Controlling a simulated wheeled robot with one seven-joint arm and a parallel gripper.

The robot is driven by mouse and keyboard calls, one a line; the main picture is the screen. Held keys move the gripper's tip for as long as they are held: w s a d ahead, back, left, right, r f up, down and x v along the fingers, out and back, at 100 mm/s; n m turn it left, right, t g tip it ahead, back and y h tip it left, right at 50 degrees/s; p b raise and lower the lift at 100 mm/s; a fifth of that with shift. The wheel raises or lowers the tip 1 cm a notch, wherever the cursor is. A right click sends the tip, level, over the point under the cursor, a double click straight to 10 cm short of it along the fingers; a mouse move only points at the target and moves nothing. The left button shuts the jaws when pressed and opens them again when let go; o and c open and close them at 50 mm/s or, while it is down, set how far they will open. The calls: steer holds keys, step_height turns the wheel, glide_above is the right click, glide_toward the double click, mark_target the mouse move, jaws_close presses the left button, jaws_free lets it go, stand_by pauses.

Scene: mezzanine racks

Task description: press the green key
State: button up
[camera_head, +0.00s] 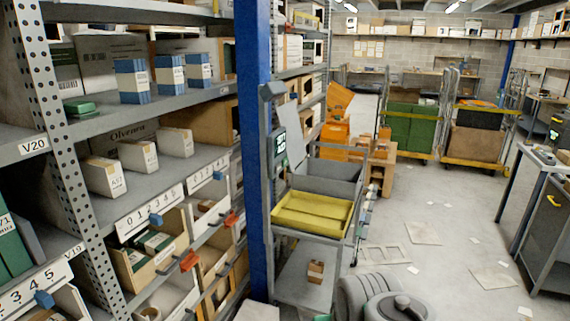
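No green key can be made out for certain. A small grey device (278,146) with a green-lit face stands on a grey trolley beside the blue post; its keys are too small to tell apart. Grey rounded parts at the bottom centre look like my own arm, folded low in front of the trolley. My gripper is not in view.
The trolley holds a yellow tray (311,216) and a small brown box (315,271) on its lower shelf. Racks with boxes and bins line the left, with a blue post (253,150) at their edge. A grey cabinet (548,225) stands right. The floor between has scattered sheets.

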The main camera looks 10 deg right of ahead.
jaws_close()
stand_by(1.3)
